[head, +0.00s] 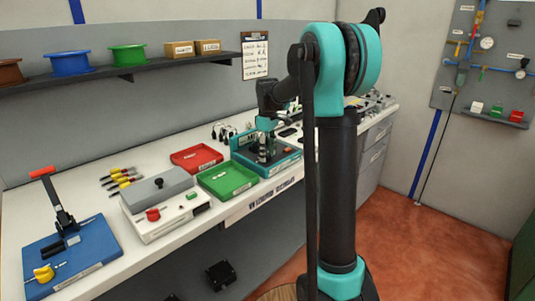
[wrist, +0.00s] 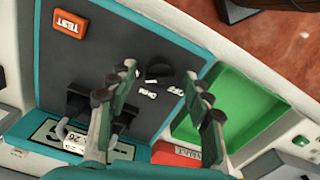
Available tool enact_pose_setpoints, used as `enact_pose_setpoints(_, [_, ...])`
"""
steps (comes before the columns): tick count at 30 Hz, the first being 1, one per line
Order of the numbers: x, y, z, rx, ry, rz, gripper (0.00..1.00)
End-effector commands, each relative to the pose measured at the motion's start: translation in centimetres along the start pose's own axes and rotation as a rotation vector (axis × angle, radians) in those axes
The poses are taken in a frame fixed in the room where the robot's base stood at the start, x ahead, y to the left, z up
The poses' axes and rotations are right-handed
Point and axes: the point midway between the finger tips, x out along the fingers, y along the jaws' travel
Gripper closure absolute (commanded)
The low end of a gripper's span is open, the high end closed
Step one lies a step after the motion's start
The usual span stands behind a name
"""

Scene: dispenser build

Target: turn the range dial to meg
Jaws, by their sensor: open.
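The tester (head: 285,163) is a teal-edged unit on the bench, partly hidden by my arm in the head view. In the wrist view its dark grey panel (wrist: 110,50) carries a black round range dial (wrist: 160,71), with small white labels beside it. One label reads OHM and another OFF; another is too small to read, and I cannot tell the dial's setting. My gripper (wrist: 159,76) is open and empty, its fingers apart with the dial between them in the picture. I cannot tell its height above the dial. It also shows over the tester in the head view (head: 265,145).
A green tray (head: 228,178) and a red tray (head: 196,158) sit left of the tester. A grey-lidded box (head: 160,200) and a blue lever press (head: 75,260) stand farther left.

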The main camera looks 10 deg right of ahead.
Motion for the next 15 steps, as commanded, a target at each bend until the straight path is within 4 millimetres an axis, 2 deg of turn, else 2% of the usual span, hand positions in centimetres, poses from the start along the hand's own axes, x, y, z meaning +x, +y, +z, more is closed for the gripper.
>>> enact_pose_setpoints(5, [-2.5,0.0,0.0,0.0,0.0,0.0,0.5])
enact_pose_setpoints(15, [-9.2,0.0,0.0,0.0,0.0,0.0,0.5])
